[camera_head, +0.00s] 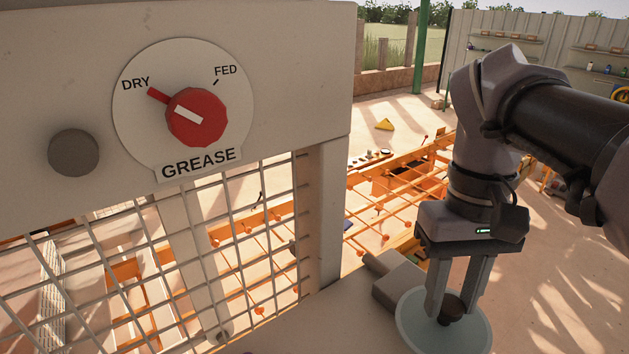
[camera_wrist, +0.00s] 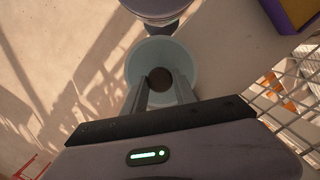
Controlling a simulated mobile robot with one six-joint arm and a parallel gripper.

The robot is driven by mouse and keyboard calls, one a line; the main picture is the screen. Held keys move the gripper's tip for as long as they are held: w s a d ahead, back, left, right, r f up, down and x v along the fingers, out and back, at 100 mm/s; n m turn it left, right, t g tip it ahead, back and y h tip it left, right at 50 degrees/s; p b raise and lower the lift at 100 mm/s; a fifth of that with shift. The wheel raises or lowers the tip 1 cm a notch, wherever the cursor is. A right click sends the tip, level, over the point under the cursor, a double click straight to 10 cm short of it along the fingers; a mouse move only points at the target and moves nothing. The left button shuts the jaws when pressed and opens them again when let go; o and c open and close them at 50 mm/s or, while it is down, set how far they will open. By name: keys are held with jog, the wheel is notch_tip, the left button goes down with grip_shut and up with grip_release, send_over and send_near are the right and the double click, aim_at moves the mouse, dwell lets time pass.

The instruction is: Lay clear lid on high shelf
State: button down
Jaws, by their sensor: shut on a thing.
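The clear lid (camera_head: 418,322) is a pale, see-through round disc with a dark knob (camera_head: 453,307), at the lower right of the head view. My gripper (camera_head: 452,300) points down with its two fingers shut on the knob. The wrist view shows the lid (camera_wrist: 184,61) beyond my fingers, with the dark knob (camera_wrist: 160,77) between the fingertips. The lid lies beside a beige surface (camera_head: 325,325); I cannot tell whether it touches anything below. Wall shelves (camera_head: 507,38) stand far back at the upper right; which one is the high shelf is unclear.
A panel with a red dial (camera_head: 197,117) pointing to DRY and a wire mesh guard (camera_head: 250,240) fill the left. A grey block (camera_head: 397,283) is close left of the lid. Orange frames (camera_head: 400,185) stand behind. The sandy floor at right (camera_head: 560,290) is clear.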

aim_at(403, 336)
jog(key=a, duration=0.3)
jog(key=s+a, duration=0.1)
jog(key=a, duration=0.2)
jog(key=shift+s+f, duration=0.1)
jog(key=shift+f, duration=0.1)
jog(key=a, duration=0.2)
jog(key=w+a, duration=0.1)
jog(key=a, duration=0.4)
jog(key=shift+w+a+f, duration=0.2)
jog(key=shift+w+f, duration=0.05)
jog(key=shift+f, duration=0.15)
jog(key=f, duration=0.3)
jog(key=shift+s+a, duration=0.25)
jog(key=shift+a, duration=0.05)
jog(key=shift+f, duration=0.3)
jog(key=shift+w+d, duration=0.1)
jog(key=shift+w, duration=0.15)
jog(key=shift+s+f+b, duration=0.1)
jog(key=shift+f+b, duration=0.1)
jog(key=shift+b, duration=0.15)
jog(key=c, duration=1)
grip_release()
jog(key=shift+r, duration=0.15)
